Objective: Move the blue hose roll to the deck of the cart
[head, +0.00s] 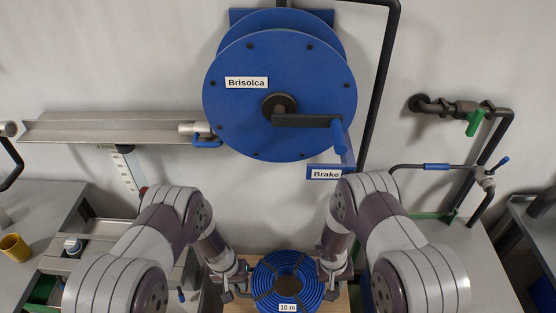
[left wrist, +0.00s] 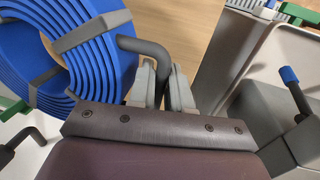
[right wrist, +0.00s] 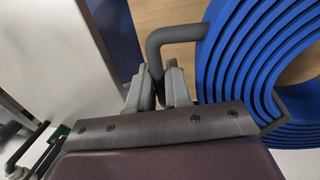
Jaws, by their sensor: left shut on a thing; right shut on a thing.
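The blue hose roll (head: 301,296) is at the bottom centre of the head view, with grey straps and a "10 m" label at its front. A dark handle (left wrist: 150,48) stands out from its side in the left wrist view, and another handle (right wrist: 172,36) shows in the right wrist view. My left gripper (head: 230,287) is shut on the left handle; its fingers also show in the left wrist view (left wrist: 165,85). My right gripper (head: 334,283) is shut on the right handle; its fingers also show in the right wrist view (right wrist: 160,85). I cannot make out the cart deck.
A large blue reel (head: 245,115) with a crank hangs on the wall ahead. A wooden surface (left wrist: 180,22) lies below the roll. Grey benches flank it, with a yellow cup (head: 14,247) at left and pipes with a green-handled valve (head: 474,123) at right.

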